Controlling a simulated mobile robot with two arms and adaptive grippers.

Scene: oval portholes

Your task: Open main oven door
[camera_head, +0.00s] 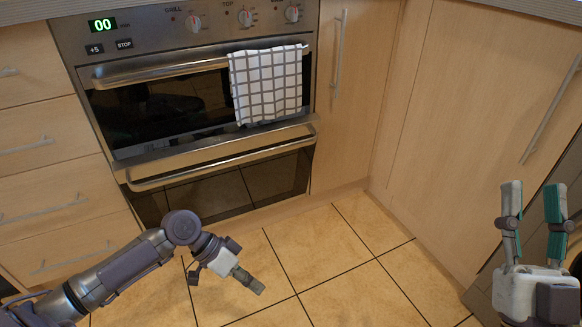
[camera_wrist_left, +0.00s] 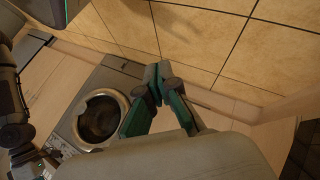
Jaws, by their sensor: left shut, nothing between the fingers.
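The built-in oven has two dark glass doors, one above the other, and both look shut. The upper door (camera_head: 160,112) has a long metal handle (camera_head: 160,72) with a checked towel (camera_head: 266,84) hanging over its right part. The lower door (camera_head: 215,192) has its own metal handle (camera_head: 225,161) along its top edge. I cannot tell from labels which is the main one. My left gripper (camera_head: 256,287) is shut and empty, low over the floor in front of the lower door, apart from it. Its closed fingers (camera_wrist_left: 157,78) show in the left wrist view. My right gripper (camera_head: 533,190) is open and empty at the far right.
Drawers (camera_head: 40,145) with bar handles stand left of the oven. Wooden cupboards (camera_head: 470,110) stand to the right. The tiled floor (camera_head: 345,265) before the oven is clear. A washing machine with a round door (camera_wrist_left: 98,118) shows in the left wrist view.

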